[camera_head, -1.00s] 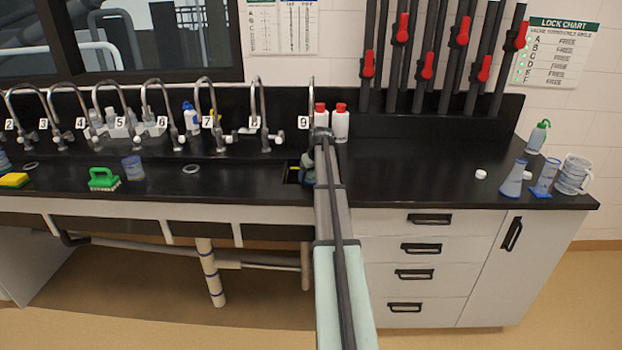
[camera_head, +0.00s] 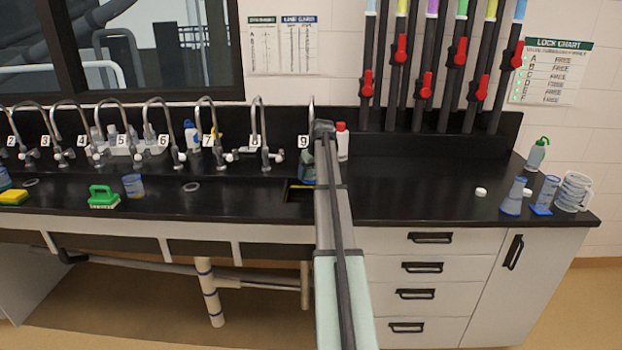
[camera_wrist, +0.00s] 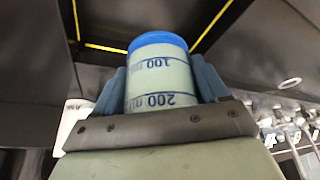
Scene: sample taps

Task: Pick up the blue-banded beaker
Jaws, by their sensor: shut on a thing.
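The blue-banded beaker (camera_wrist: 160,78) fills the middle of the wrist view. It has a blue band at its far end and blue "100" and "200" ml marks, which appear upside down. My gripper (camera_wrist: 160,88) is shut on it, with one blue-grey finger against each side. In the head view my gripper (camera_head: 308,168) is above the sink opening by tap 9. My own arm hides much of it there, and the beaker cannot be made out clearly in that view.
The sink opening (camera_head: 300,191) is below my gripper, with tap 9 (camera_head: 311,110) close behind. A red-capped bottle (camera_head: 342,143) stands just right of my arm. Glassware, including a conical flask (camera_head: 512,200), stands at the right end. The counter (camera_head: 410,190) between is mostly clear.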

